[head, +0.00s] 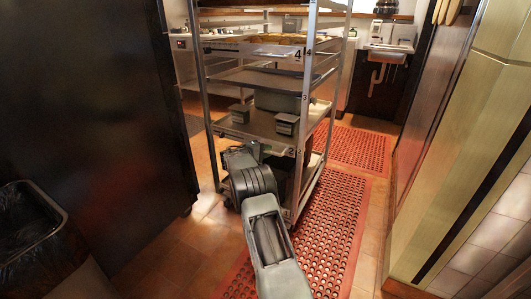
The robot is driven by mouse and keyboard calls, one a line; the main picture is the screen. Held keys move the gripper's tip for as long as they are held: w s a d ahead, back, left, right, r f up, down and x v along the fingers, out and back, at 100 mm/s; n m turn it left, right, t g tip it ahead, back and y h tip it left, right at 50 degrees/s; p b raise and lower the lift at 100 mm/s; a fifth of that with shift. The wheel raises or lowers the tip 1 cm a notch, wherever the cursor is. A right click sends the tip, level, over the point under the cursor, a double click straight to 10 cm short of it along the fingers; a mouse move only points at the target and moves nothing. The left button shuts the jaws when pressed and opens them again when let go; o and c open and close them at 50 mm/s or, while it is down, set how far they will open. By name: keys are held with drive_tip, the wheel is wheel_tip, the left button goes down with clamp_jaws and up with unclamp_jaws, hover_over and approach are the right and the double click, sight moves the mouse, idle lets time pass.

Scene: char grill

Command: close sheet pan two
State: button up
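A tall metal rack (312,85) stands ahead of me with numbered sheet pans on its levels. Sheet pan two (262,124) is the low metal pan beside the small "2" label, with small grey containers (287,124) and a larger container (277,101) on it. My arm reaches up from the bottom, and my gripper (254,151) is at the front edge of this pan, around its middle. The fingers are small and partly hidden by my wrist, so I cannot tell whether they touch the pan or are open.
Sheet pan three (262,80) and sheet pan four (262,53) are above. A dark cabinet (95,130) stands left, with a black bin (28,225) before it. Red perforated mats (338,215) cover the floor right of the rack. A light panelled unit (455,150) bounds the right.

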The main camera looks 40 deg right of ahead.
drive_tip(key=shift+o, duration=0.7)
drive_tip(key=shift+d, duration=0.2)
drive_tip(key=shift+o, duration=1.3)
drive_tip(key=shift+a, duration=0.15)
drive_tip(key=shift+a, duration=0.1)
drive_tip(key=a+r+p, duration=0.2)
drive_tip(key=a+p, duration=0.2)
drive_tip(key=a, duration=0.9)
drive_tip(key=shift+s+a+r, duration=0.2)
drive_tip(key=shift+s+r, duration=0.05)
drive_tip(key=s+a+r+y+p, duration=0.2)
drive_tip(key=s+a+r+p, duration=0.1)
drive_tip(key=s+r+p, duration=0.4)
drive_tip(key=s+a+r+y+p, duration=0.25)
drive_tip(key=r+p, duration=0.25)
drive_tip(key=r, duration=0.4)
drive_tip(key=s+a+r+y+p, duration=0.35)
drive_tip(key=r+p, duration=0.25)
drive_tip(key=r, duration=0.2)
drive_tip(key=s+a+r+t+y+p, duration=0.1)
drive_tip(key=s+a+r+y+p, duration=0.3)
drive_tip(key=s+a+r+p, duration=0.3)
drive_tip(key=s+a+r+m+t+y+p, duration=0.1)
drive_tip(key=s+a+r+y+p, duration=0.3)
drive_tip(key=s+r+p, duration=0.5)
drive_tip(key=s+a+t+p, duration=0.1)
drive_tip(key=s+a, duration=0.1)
drive_tip(key=shift+s+a+r, duration=0.25)
drive_tip(key=shift+s+a, duration=0.1)
drive_tip(key=shift+s, duration=0.05)
